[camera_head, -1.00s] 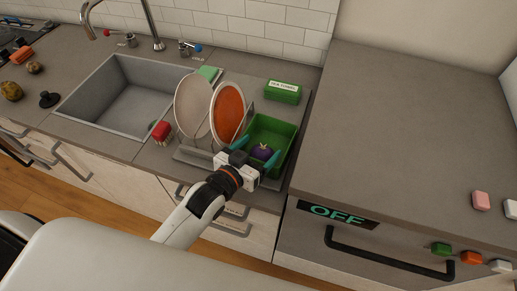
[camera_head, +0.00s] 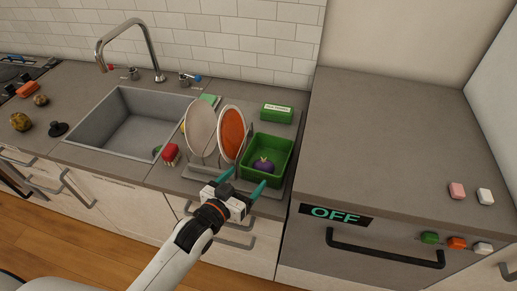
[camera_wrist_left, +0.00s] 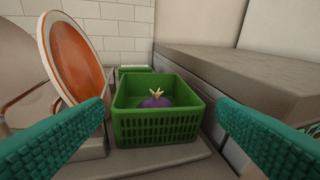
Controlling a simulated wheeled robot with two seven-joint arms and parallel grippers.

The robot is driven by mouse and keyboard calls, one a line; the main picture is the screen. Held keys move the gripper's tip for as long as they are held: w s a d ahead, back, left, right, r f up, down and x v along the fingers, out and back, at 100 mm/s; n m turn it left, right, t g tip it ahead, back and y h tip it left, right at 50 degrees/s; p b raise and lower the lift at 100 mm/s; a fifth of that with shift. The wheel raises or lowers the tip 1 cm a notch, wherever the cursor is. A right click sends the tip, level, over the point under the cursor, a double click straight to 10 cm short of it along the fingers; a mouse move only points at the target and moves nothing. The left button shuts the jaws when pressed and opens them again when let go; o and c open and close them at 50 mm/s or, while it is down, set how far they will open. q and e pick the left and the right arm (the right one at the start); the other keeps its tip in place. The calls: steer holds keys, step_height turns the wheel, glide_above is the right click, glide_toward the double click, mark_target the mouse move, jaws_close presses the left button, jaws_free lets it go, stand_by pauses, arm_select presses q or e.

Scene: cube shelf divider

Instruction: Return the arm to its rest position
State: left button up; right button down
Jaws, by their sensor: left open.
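My left gripper (camera_head: 243,183) is open and empty, just in front of the green basket (camera_head: 288,165) in the head view. Its two teal fingers stand wide apart in the left wrist view (camera_wrist_left: 165,140), with the basket (camera_wrist_left: 160,128) beyond and between them. A purple vegetable with a pale green top (camera_head: 263,166) lies inside the basket and also shows in the left wrist view (camera_wrist_left: 157,102). My right gripper is not in view.
A rack left of the basket holds a white plate (camera_head: 201,128) and an orange plate (camera_head: 233,132). A red item (camera_head: 170,154) sits near the sink (camera_head: 130,121). The counter at right (camera_head: 390,120) is mostly clear. Cabinet handles and an oven-type handle (camera_head: 385,248) jut out in front.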

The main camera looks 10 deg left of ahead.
arm_select(q)
steer(key=s+a+f+g+y, duration=0.2)
steer(key=s+g, duration=0.2)
steer(key=s, duration=0.3)
steer(key=s+a+f+n+g+y, duration=0.1)
steer(key=s+a+f+g, duration=0.15)
steer(key=s, duration=0.45)
steer(key=s+a+f+g+y, duration=0.1)
steer(key=s+a+g+y, duration=0.15)
steer(key=s+g, duration=0.35)
steer(key=s+f+b, duration=0.2)
steer(key=f, duration=1.4)
steer(key=s+f+b, duration=0.1)
steer(key=s+f, duration=0.1)
steer(key=f, duration=1.3)
steer(key=s+a+f+g+b, duration=0.1)
steer(key=s+a+f+b, duration=0.1)
steer(key=s+f, duration=1.3)
steer(key=shift+s+a+f, duration=0.15)
steer(key=shift+a+f, duration=0.5)
steer(key=shift+f, duration=0.05)
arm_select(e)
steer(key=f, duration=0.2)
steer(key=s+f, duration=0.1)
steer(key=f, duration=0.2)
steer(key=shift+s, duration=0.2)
arm_select(q)
steer(key=shift+g, duration=0.25)
